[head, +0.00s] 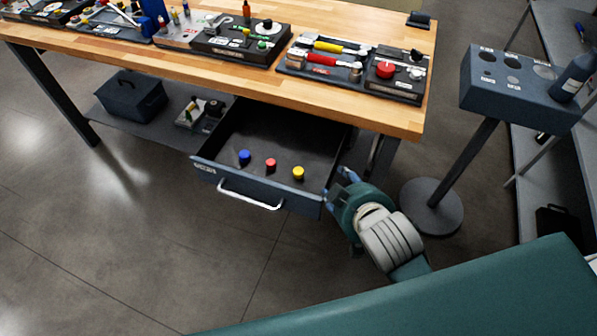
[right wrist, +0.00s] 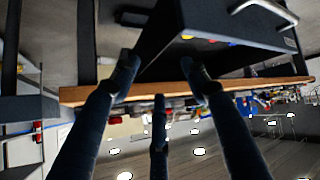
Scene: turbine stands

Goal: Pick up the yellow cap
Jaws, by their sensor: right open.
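The yellow cap (head: 298,173) stands in the open drawer (head: 205,169), the rightmost of a row of three caps near the drawer's front. A red cap (head: 271,164) and a blue cap (head: 245,157) stand to its left. My right gripper (head: 339,185) is just outside the drawer's right side wall, to the right of the yellow cap. In the right wrist view, which is upside down, its dark fingers (right wrist: 160,72) are spread with nothing between them. There the yellow cap (right wrist: 186,37) shows only as a small sliver at the drawer's edge. My left gripper is not in view.
The wooden workbench (head: 155,55) overhangs the drawer's back and carries several tool trays. A silver handle (head: 250,197) sticks out from the drawer front. A round-based stand (head: 520,90) with a holed box top is close on the right. The floor in front is clear.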

